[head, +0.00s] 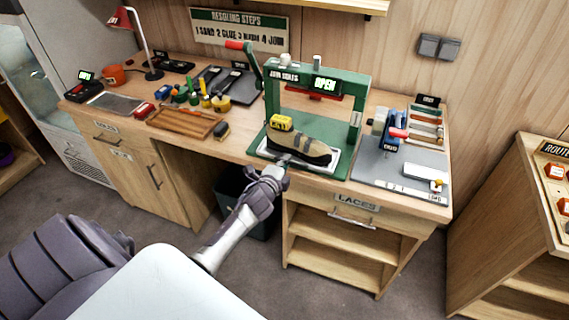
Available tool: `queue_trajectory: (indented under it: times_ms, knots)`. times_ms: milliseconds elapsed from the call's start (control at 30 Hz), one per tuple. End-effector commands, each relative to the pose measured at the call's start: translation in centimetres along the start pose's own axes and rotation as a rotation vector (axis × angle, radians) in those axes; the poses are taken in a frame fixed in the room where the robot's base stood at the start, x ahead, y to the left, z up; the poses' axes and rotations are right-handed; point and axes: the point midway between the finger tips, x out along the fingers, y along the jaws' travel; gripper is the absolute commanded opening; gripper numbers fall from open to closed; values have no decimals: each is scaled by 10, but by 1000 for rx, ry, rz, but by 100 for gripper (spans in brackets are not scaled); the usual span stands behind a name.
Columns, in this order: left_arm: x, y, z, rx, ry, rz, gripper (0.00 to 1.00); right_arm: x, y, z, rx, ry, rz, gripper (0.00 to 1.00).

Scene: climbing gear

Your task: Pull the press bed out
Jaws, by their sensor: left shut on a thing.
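The green press (362,88) stands at the back of the bench, with a lit sign reading OPEN and a red-tipped lever at its upper left. Its bed (292,171), a pale plate on a green base, lies low at the front of the press. A tan and grey climbing shoe (300,148) rests on the bed, with a yellow block (281,122) at its left end. My left gripper (284,163) is at the bed's front edge, shut on what looks like the bed's handle. The fingertips are small, and the handle is mostly hidden. My right gripper is not in view.
A wooden tray (184,124) and small tools lie left of the press. A grey mat (405,172) with a blue and red device lies to the right. A laces drawer (351,213) and open shelves are below the bench. A dark bin (233,190) stands underneath.

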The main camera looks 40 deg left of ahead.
Motion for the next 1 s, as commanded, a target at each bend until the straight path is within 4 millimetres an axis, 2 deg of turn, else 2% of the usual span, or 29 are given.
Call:
queue_trajectory:
  times_ms: [33, 100, 133, 200, 300, 500, 567, 667, 767, 1000]
  knots:
    - [0, 1, 0, 0, 1, 2, 0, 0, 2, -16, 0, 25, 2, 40]
    - [0, 1, 0, 0, 1, 2, 0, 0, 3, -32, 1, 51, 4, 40]
    - [0, 1, 0, 0, 0, 2, 14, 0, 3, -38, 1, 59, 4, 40]
    - [0, 1, 0, 0, 0, 2, 25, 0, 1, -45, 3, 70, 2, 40]
    - [0, 1, 0, 0, 0, 2, 38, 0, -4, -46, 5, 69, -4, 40]
    - [0, 0, 0, 0, 0, 0, 38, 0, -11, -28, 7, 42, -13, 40]
    - [0, 0, 0, 0, 0, 0, 38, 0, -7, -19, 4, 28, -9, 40]
    - [-5, 0, 0, 0, 1, 0, 38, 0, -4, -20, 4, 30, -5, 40]
    - [-17, 1, 0, 1, 0, 1, 38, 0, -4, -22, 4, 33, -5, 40]
    - [-69, 2, 0, 0, 1, 2, 38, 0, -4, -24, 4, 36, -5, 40]
